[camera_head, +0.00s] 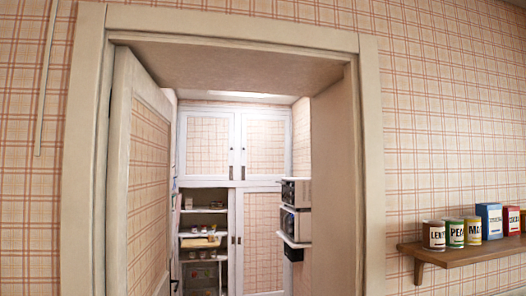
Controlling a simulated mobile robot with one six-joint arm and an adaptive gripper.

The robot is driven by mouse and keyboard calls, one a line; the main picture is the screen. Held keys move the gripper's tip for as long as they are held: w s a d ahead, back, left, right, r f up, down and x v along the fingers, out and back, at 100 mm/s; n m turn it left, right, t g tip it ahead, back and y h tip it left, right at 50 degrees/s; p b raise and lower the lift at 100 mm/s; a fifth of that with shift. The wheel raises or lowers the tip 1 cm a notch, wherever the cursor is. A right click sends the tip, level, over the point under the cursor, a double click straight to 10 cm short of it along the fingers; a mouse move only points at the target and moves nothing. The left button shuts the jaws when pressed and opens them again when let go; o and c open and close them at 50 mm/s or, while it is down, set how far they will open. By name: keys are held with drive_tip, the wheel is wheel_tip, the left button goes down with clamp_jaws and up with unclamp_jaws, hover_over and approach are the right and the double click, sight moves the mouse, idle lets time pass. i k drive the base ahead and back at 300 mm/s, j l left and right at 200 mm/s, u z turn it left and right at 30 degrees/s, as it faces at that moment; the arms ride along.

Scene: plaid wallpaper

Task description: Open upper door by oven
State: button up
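In the head view, through a doorway, a white-framed plaid cupboard stands at the back of a small room. Its upper left door (208,146) and upper right door (265,150) both look shut. Small dark handles (243,172) sit near where the two doors meet. Two dark-fronted, oven-like appliances, an upper one (290,192) and a lower one (290,221), stand on shelves at the right wall, closer to the upper right door. Whether either is the oven I cannot tell for sure. My gripper is not in view.
A doorway with a beige frame (370,160) lies ahead; its plaid door (148,180) stands open inward at the left. Below, the cupboard has open shelves (203,235) with items and a lower right door (263,240). Right of the doorway, a wooden wall shelf (450,258) holds several cans and boxes.

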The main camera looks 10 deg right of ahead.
sight(265, 139)
drive_tip(key=i+z, duration=0.1)
drive_tip(key=i, duration=6.25)
